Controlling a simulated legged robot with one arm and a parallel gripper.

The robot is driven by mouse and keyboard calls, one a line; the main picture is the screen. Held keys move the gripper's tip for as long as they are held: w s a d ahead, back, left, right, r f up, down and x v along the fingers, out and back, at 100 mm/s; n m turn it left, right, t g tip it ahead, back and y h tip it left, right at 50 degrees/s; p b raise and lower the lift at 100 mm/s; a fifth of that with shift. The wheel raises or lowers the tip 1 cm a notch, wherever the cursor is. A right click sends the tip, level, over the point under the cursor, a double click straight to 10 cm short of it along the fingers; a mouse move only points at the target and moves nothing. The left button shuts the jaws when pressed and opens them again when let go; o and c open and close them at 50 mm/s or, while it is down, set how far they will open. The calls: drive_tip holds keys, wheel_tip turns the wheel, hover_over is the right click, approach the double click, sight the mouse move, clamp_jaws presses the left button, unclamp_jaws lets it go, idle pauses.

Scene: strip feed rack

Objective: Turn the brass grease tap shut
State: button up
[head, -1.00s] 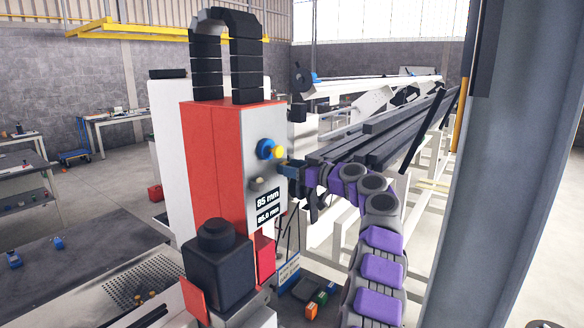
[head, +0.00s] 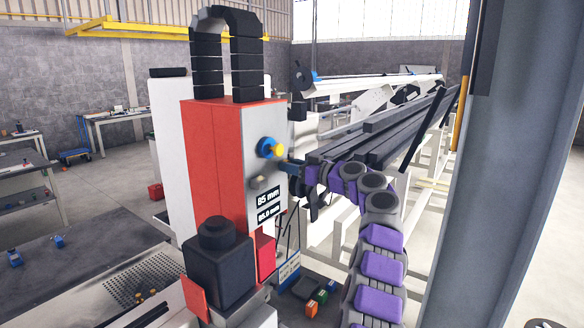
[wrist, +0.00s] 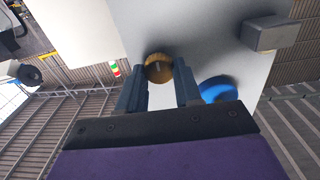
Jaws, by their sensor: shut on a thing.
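The brass grease tap (wrist: 159,68) is a ribbed round knob on a pale panel in the wrist view. My gripper (wrist: 159,88) has one dark finger on each side of it and is shut on it. In the head view, my gripper (head: 287,166) is at the right edge of the light grey face of the red machine (head: 205,165).
A blue knob (wrist: 218,90) sits close to the right finger, and a grey block (wrist: 270,34) is farther right. In the head view, a yellow knob (head: 278,149) shows beside the blue knob (head: 265,147). Dark bars (head: 370,140) lie behind my arm.

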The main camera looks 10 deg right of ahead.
drive_tip(key=m+p, duration=0.4)
drive_tip(key=m, duration=0.4)
drive_tip(key=m+p, duration=0.4)
drive_tip(key=m, duration=0.5)
drive_tip(key=shift+w+d+f+m, duration=0.15)
drive_tip(key=shift+d+f+m, duration=0.05)
drive_tip(key=shift+m, duration=0.1)
drive_tip(key=shift+f, duration=0.1)
idle(0.5)
drive_tip(key=o, duration=1)
drive_tip(key=shift+w+f, duration=0.1)
drive_tip(key=shift+w, duration=0.1)
drive_tip(key=shift+o, duration=0.2)
drive_tip(key=shift+s+d, duration=0.1)
drive_tip(key=shift+s, duration=0.05)
